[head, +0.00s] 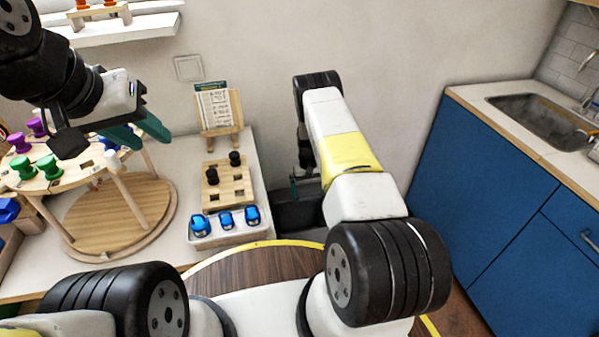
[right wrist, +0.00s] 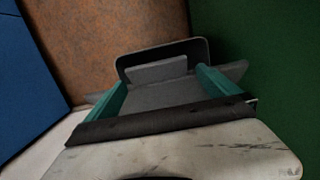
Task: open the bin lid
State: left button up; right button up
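The dark grey bin (head: 297,214) stands on the floor against the wall, right of the table, partly hidden by my right arm. In the right wrist view the bin (right wrist: 163,48) shows as a dark rounded rim with a lighter grey flat panel in front. I cannot tell how far its lid stands open. My right gripper (right wrist: 161,78) points down at the bin, its teal fingers wide apart with grey surface seen between them; contact cannot be made out. My left gripper (head: 153,143) is open and empty above the table, far from the bin.
The table (head: 258,182) on the left holds a round wooden stand with coloured pegs, a peg board (head: 228,187), a tray of blue pieces (head: 232,238) and a small easel (head: 219,112). A blue cabinet (head: 480,185) with a sink stands at the right.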

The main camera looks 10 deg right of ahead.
notch_tip(320, 180, up, 8)
jog(key=shift+w+f, duration=0.15)
jog(key=shift+w, duration=0.25)
